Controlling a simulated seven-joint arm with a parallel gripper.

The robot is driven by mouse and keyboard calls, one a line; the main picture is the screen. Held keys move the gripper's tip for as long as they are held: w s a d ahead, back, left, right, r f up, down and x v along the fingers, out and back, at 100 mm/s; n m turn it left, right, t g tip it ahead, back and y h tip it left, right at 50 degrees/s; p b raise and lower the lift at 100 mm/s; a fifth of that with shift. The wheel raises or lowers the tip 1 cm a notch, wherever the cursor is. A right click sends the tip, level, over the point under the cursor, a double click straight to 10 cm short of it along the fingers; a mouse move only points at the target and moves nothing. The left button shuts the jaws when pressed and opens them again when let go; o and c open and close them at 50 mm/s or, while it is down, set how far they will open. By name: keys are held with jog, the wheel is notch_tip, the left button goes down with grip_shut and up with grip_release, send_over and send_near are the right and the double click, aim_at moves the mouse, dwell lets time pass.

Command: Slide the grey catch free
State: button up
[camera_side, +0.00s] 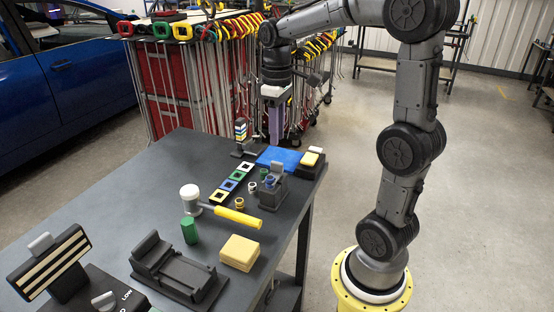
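My gripper (275,128) hangs over the far end of the dark workbench, behind the blue mat. A purplish upright piece shows at its tip; I cannot tell whether this is a finger or something held. Small grey tabs show at the left: one (41,243) on top of the tilted striped board (50,262), one (104,300) on the dark box (92,290) at the front. I cannot tell which grey part is the catch. My gripper is far from both. A black cradle-like fixture (178,272) lies at the front middle of the bench.
A white-headed mallet with yellow handle (237,217), a green cylinder (190,230), yellow pads (239,252), coloured square frames (229,185), a blue mat (279,158) and a dark stand (273,190) occupy the bench (135,210). Rod racks (190,80) stand behind.

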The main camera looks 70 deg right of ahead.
aim_at(277, 162)
notch_tip(277, 162, down, 8)
jog(key=shift+f, duration=0.1)
dwell(0.4)
grip_shut()
dwell(1.2)
